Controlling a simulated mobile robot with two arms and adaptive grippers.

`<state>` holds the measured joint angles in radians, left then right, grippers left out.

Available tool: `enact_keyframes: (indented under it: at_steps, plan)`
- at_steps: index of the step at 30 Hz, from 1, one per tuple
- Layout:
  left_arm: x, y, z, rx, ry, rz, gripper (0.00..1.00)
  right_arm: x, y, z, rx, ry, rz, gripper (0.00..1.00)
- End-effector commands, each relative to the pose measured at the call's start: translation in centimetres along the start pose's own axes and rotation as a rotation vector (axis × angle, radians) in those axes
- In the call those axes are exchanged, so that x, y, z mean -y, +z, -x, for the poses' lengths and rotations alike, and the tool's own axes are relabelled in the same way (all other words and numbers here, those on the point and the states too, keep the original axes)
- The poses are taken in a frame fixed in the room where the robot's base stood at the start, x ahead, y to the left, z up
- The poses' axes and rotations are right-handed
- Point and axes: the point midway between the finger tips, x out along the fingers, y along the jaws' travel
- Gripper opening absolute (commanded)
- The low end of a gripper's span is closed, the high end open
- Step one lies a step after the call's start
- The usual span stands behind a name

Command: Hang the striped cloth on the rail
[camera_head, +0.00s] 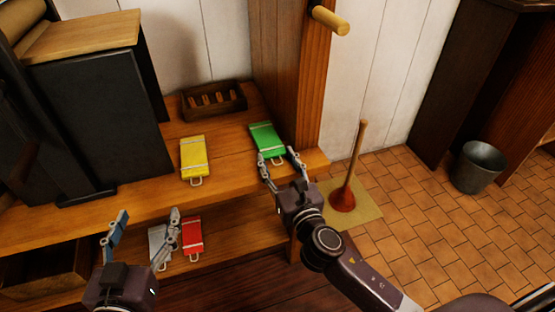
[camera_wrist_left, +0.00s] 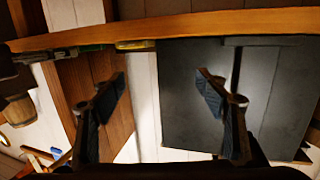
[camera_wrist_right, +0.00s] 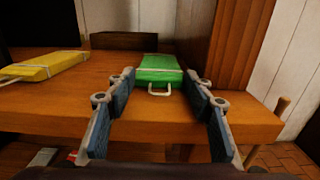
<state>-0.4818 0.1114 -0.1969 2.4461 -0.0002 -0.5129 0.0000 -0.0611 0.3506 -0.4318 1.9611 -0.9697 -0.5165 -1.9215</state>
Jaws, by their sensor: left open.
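A green folded cloth (camera_head: 267,140) with a pale stripe and a wire loop lies at the right end of the wooden counter. A yellow one (camera_head: 193,155) with pale stripes lies left of it. A red one (camera_head: 192,236) with pale stripes and a pale grey one (camera_head: 160,246) lie on the lower shelf. I cannot tell which the task means. My right gripper (camera_head: 278,164) is open at the counter's front edge; the green cloth's loop shows between its fingers in the right wrist view (camera_wrist_right: 160,76). My left gripper (camera_head: 148,214) is open and empty, before the lower shelf.
A wooden rod (camera_head: 331,20), possibly the rail, sticks out from the post at the top. A dark wooden rack (camera_head: 213,101) stands at the counter's back and a black cabinet (camera_head: 95,120) at left. A plunger (camera_head: 344,195) and a metal bucket (camera_head: 478,167) stand on the tiled floor.

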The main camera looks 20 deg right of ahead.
Motion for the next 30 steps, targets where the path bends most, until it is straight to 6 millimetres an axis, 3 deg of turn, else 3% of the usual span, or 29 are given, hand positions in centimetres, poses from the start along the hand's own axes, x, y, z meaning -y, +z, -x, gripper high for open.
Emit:
enact_keyframes:
  at_steps: [13,24,30]
  plan:
    - [0.0,0.3,0.0,0.019,0.000,0.000,0.67,0.0,0.1,0.3,-0.002,0.001,-0.001,0.54]
    - [0.3,2.8,0.5,0.123,-0.007,-0.001,0.67,0.0,-0.1,6.9,-0.005,0.000,-0.001,0.54]
    - [0.3,2.2,0.3,0.092,-0.005,-0.001,0.67,0.0,-0.1,10.1,-0.003,0.000,-0.002,0.54]
